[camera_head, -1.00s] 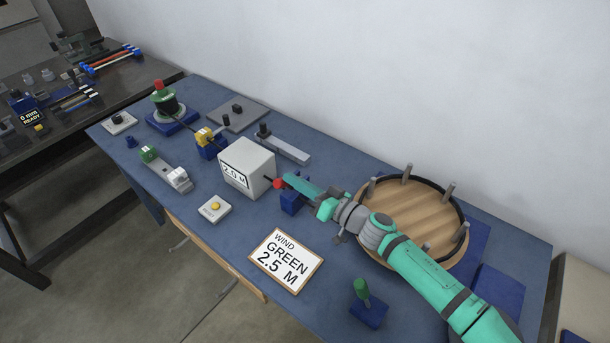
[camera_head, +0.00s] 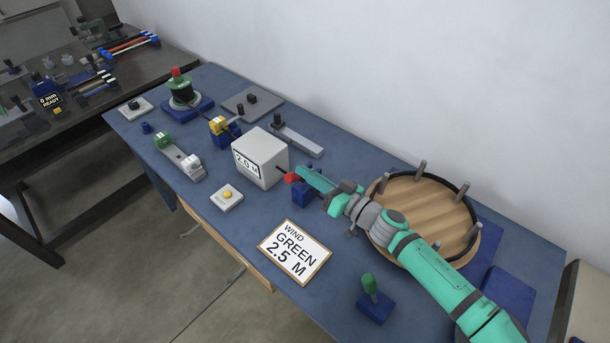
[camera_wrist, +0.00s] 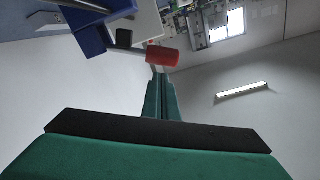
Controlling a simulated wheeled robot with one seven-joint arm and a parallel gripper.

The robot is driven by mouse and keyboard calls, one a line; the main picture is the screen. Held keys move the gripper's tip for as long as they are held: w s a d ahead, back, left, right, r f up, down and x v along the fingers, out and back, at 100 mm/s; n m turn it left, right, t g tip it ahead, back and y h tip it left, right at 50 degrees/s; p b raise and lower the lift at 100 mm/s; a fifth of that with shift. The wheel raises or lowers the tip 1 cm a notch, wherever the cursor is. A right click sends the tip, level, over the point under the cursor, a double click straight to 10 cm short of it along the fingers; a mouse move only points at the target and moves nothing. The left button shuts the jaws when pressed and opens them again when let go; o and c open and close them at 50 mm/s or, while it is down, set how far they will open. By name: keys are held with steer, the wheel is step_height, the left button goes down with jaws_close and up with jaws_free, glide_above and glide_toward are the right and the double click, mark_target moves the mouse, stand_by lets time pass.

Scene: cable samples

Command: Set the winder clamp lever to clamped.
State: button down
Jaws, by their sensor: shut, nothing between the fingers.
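A lever with an upright green grip (camera_head: 369,283) stands on a blue base (camera_head: 375,308) near the table's front edge, beside the round wooden winder (camera_head: 425,215) with upright pegs. No label marks it as the clamp lever, and I cannot read its setting. My gripper (camera_head: 301,171) is shut and empty, well left of that lever. Its tips are at or very near a red knob (camera_head: 292,177) on a rod at the white display box (camera_head: 272,150). In the wrist view the red knob (camera_wrist: 162,56) sits just beyond my fingertips (camera_wrist: 160,72); contact is unclear.
A blue block (camera_head: 303,195) sits below my gripper. A framed sign (camera_head: 296,252) reads "WIND GREEN 2.5 M". A yellow-button box (camera_head: 227,196), a green spool (camera_head: 184,95) and other fixtures stand to the left. The wall (camera_head: 430,70) runs behind the table.

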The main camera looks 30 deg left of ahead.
steer(key=s+d+r, duration=0.2)
steer(key=d+r, duration=0.1)
steer(key=d, duration=0.9)
steer(key=s+d+f+m+t, duration=0.15)
steer(key=s+d+t, duration=0.35)
steer(key=s+d, duration=1.2)
steer(key=s+d+f+m+t+h, duration=0.2)
steer(key=s+f+m+t+h, duration=0.45)
steer(key=s+f, duration=0.8)
steer(key=s+a+f+g+h, duration=0.1)
steer(key=s+a+f+h, duration=0.25)
steer(key=a, duration=0.25)
steer(key=s+a+f+g+h, duration=0.1)
steer(key=s+a+f+h, duration=0.1)
steer(key=a+h, duration=0.25)
steer(key=d+r+m+t+h, duration=0.1)
steer(key=d+r+h, duration=0.2)
steer(key=r, duration=0.3)
steer(key=shift+w+d+r+m, duration=0.3)
steer(key=shift+r, duration=0.05)
